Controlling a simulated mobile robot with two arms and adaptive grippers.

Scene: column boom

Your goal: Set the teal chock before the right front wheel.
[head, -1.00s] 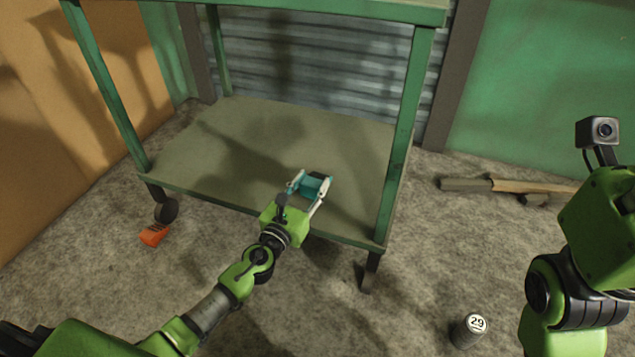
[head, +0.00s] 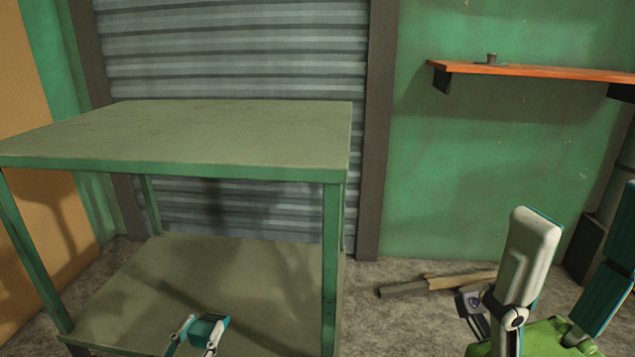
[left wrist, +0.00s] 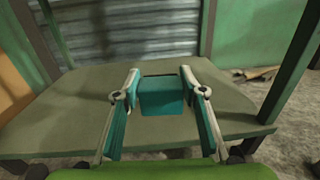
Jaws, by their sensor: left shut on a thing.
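My left gripper (head: 198,337) is at the bottom of the head view, shut on the teal chock (head: 207,326). In the left wrist view the chock (left wrist: 162,97) sits between the two fingers, seen against the cart's lower shelf (left wrist: 75,105). The green cart (head: 180,172) stands at left in the head view; its wheels are out of that view. A dark shape below the shelf's right front corner in the left wrist view may be a wheel; I cannot tell. My right gripper (head: 583,215) is at the right edge, fingers spread, with nothing seen between them.
The cart's top (head: 200,135) and lower shelf (head: 240,270) look bare. The cart's right front post (head: 331,270) stands right of my left gripper. Wood pieces (head: 440,284) lie by the green wall. An orange wall shelf (head: 540,71) holds a small dark object (head: 491,59).

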